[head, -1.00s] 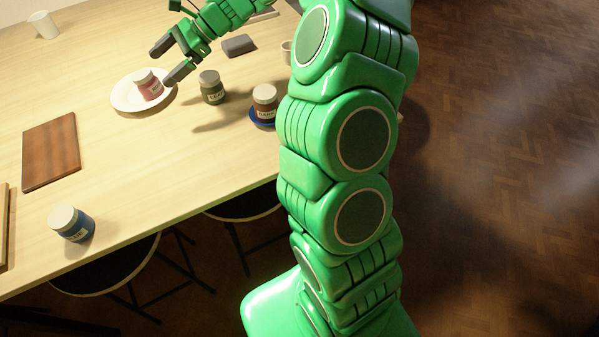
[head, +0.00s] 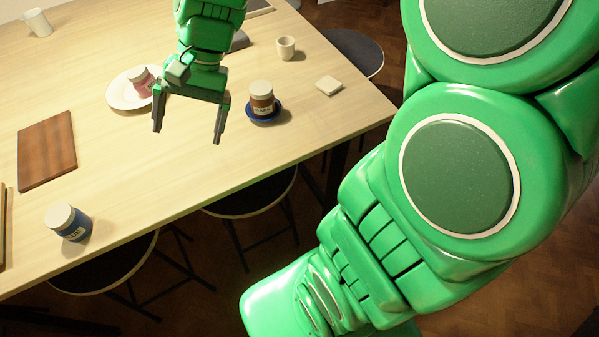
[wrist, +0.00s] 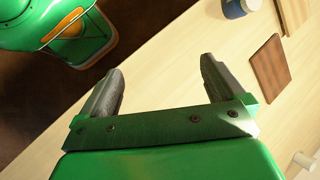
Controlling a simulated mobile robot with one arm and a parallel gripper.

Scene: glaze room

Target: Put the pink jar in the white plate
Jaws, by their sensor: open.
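Neither the pink jar nor the plate shows in the wrist view.
A brown jar (head: 261,97) stands on a blue saucer (head: 277,112). A blue jar (head: 69,222) stands near the front edge, also in the wrist view (wrist: 236,8). A brown board (head: 46,150), a white cup (head: 286,47) and a pale block (head: 329,85) lie around. The table's front middle is bare.

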